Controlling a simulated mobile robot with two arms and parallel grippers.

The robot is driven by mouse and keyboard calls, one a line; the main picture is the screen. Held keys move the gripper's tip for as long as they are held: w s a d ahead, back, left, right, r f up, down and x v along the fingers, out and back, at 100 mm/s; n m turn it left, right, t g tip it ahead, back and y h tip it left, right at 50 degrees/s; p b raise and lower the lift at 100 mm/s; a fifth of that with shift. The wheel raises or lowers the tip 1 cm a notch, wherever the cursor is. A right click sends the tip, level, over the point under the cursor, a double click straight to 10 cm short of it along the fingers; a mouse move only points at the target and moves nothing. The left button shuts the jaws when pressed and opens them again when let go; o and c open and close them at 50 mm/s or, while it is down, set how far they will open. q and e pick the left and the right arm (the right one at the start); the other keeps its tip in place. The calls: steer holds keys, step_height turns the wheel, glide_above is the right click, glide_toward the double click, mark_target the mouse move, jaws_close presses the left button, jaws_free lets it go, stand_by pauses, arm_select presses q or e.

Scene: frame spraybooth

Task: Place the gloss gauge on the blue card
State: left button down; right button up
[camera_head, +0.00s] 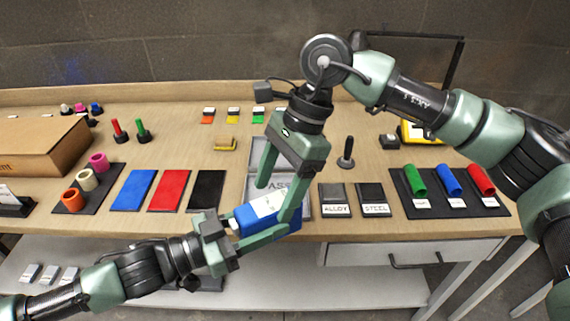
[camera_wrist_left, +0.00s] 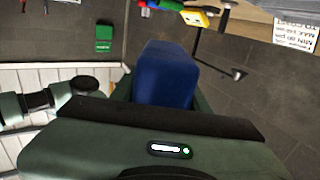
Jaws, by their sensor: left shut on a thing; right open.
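The blue card (camera_head: 134,190) lies flat on the bench at the left, beside a red card and a black card. A blue box with a white label on top, which looks like the gloss gauge (camera_head: 247,218), is in my left gripper (camera_head: 265,220) at the bench's front edge. My left gripper is shut on it; the box's blue body (camera_wrist_left: 167,75) also shows in the left wrist view. My right gripper (camera_head: 274,204) is open, pointing down, with its fingers beside the far part of the gauge. Whether they touch it is hard to tell.
The red card (camera_head: 169,190) and black card (camera_head: 207,190) lie between the gauge and the blue card. A dark tray (camera_head: 85,203) with coloured rings is at the left. Plates marked ALLOY (camera_head: 334,195) and STEEL (camera_head: 373,195) lie to the right. A cardboard box (camera_head: 40,148) stands back left.

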steer(key=shift+x, duration=1.25)
jaws_close()
arm_select(q)
steer(key=c, duration=0.6)
jaws_free()
steer(key=shift+c, duration=0.2)
